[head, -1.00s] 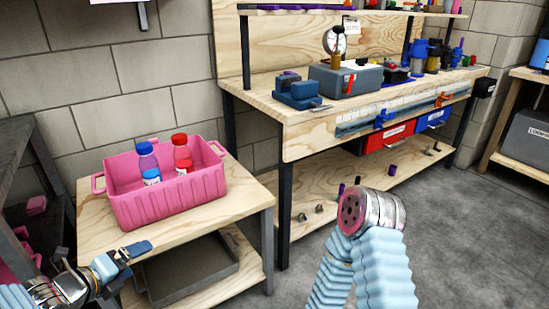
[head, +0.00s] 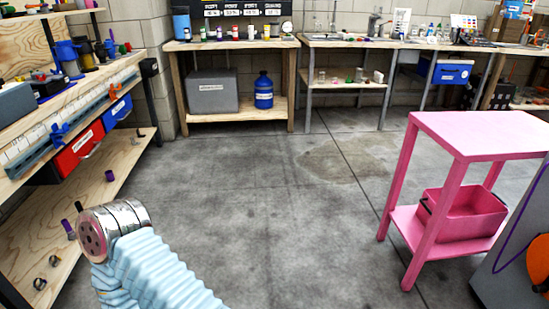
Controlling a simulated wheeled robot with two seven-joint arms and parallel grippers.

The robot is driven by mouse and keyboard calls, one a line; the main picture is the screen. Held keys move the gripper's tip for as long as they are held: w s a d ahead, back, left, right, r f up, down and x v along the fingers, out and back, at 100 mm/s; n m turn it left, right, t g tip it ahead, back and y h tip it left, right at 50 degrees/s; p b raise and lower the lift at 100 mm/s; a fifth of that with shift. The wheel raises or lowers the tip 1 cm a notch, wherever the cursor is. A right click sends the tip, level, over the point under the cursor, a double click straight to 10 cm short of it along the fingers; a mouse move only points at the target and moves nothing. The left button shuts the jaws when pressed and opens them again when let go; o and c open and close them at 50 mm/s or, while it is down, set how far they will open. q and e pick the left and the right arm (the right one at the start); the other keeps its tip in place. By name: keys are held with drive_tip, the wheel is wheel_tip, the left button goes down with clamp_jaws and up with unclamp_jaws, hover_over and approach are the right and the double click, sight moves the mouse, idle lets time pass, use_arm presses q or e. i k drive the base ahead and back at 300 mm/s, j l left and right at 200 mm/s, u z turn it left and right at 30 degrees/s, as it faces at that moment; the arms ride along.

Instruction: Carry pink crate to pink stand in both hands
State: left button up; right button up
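The pink stand (head: 478,132) is at the right, with a flat bare top, square legs and a lower shelf. A pink bin (head: 468,214) with a dark handle sits on that lower shelf and looks empty. The pink crate with two bottles, seen earlier on a wooden table, is out of view now. Neither gripper is in view. Only a light blue ribbed part of my arm, with a metal joint, shows at the lower left.
A wooden workbench (head: 115,165) with red (head: 80,152) and blue bins (head: 117,112) runs along the left. More benches (head: 230,115) line the back wall. A grey panel (head: 515,260) is at the lower right edge. The grey floor (head: 270,200) between is clear.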

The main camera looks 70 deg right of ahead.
sight(499, 129)
drive_tip(key=z, duration=2.6)
